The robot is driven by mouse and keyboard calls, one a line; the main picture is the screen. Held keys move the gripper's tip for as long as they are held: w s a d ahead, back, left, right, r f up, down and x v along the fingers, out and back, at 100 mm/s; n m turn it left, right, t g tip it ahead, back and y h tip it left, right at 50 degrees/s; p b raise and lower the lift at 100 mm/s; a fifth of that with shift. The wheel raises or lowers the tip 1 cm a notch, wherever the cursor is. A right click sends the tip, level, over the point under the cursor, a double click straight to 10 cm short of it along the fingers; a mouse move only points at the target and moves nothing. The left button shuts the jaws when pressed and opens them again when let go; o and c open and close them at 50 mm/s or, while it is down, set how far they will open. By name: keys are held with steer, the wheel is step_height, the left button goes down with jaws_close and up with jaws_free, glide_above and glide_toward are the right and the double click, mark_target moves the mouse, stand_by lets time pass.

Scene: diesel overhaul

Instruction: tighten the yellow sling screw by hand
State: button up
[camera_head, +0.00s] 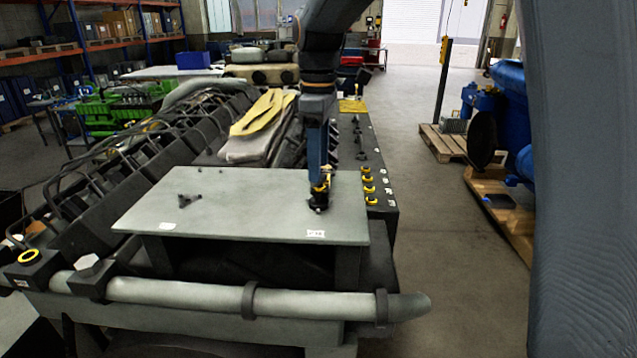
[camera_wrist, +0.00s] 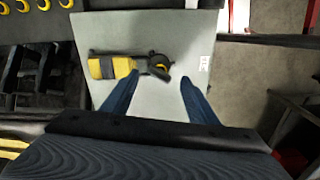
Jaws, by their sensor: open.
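A yellow and black piece (camera_wrist: 112,67), which may be the yellow sling screw, lies on a grey plate (camera_wrist: 205,35) in the wrist view. Its black rounded end (camera_wrist: 158,65) is between and just beyond my fingertips. My gripper (camera_wrist: 160,80) is open, with one blue finger on each side of that end; I cannot tell whether either touches it. In the head view my gripper (camera_head: 320,188) points down at the right part of the grey plate (camera_head: 260,215), with yellow and black showing at its tip. The screw's thread cannot be made out.
A small black three-armed part (camera_head: 190,200) lies on the plate's left. Several yellow rings (camera_head: 368,188) sit on the dark strip to the right. A thick grey pipe (camera_head: 200,294) runs along the front. The aisle floor (camera_head: 440,230) to the right is clear.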

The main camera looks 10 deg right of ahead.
steer(key=n+b, duration=0.2)
steer(key=n, duration=0.1)
steer(key=shift+w+f+n, duration=0.1)
steer(key=shift+n, duration=0.3)
steer(key=n+p, duration=0.1)
steer(key=n, duration=0.2)
steer(key=shift+r+n+p, duration=0.2)
steer(key=shift+n+p, duration=0.1)
steer(key=shift+p, duration=0.05)
steer(key=n+p, duration=0.1)
steer(key=n, duration=0.4)
steer(key=shift+f+n, duration=0.15)
steer(key=shift+n, duration=0.25)
step_height(320, 180, down, 5)
steer(key=shift+r+b, duration=0.1)
steer(key=shift+b, duration=0.8)
steer(key=shift+c, duration=0.4)
jaws_close()
steer(key=shift+p, duration=0.3)
